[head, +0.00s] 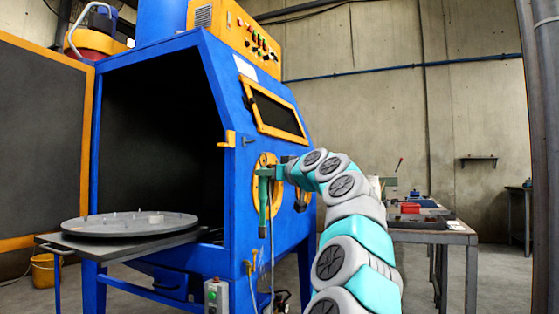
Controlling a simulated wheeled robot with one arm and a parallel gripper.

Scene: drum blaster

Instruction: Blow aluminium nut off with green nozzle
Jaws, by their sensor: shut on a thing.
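My gripper (273,173) is in front of the side wall of the blue blasting cabinet (220,110), next to its round yellow-rimmed port. It is shut on the green nozzle (263,200), which hangs downward from it with a thin pale hose below. The grey round turntable (85,229) is outside the cabinet's open front, at the left, well away from my gripper. Several small parts stand on the turntable. They are too small to tell which one is the aluminium nut.
The cabinet door (40,140) stands open at the left. A yellow bucket (46,270) is on the floor below the turntable. A grey switch box (216,296) is on the cabinet's lower front. A workbench (430,236) with a red box (410,207) stands at the right.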

